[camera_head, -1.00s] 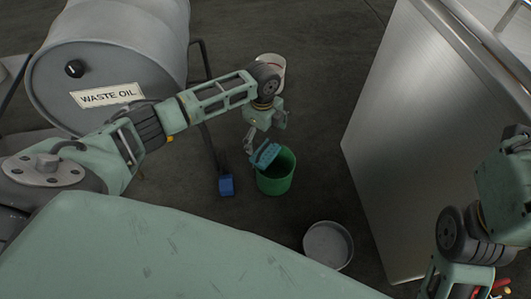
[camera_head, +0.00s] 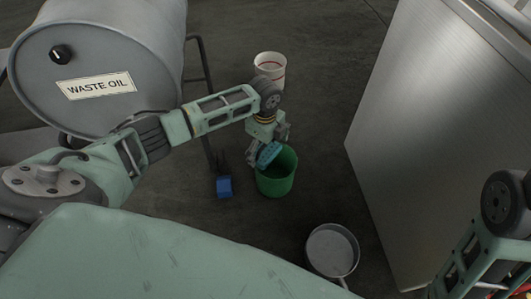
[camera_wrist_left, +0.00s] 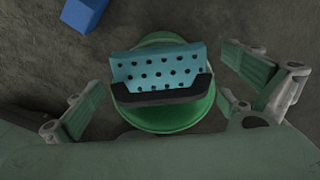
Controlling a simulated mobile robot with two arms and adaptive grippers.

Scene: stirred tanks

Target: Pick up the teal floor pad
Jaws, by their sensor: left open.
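The teal floor pad (camera_head: 268,155) rests tilted in the mouth of a green bucket (camera_head: 277,184). In the left wrist view the pad (camera_wrist_left: 158,66) shows rows of dark holes and a black strip along its near edge, with the green bucket rim (camera_wrist_left: 160,122) around and below it. My left gripper (camera_head: 266,143) is open at the pad in the head view. In the wrist view its fingers (camera_wrist_left: 165,88) stand apart on either side of the pad, with gaps between. My right arm shows at the right edge, but its gripper is out of view.
A blue block-like item (camera_head: 224,187) lies left of the bucket. A white pail (camera_head: 269,66) stands behind and a grey pan (camera_head: 332,248) in front. A metal cabinet-like wall (camera_head: 430,130) rises at the right.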

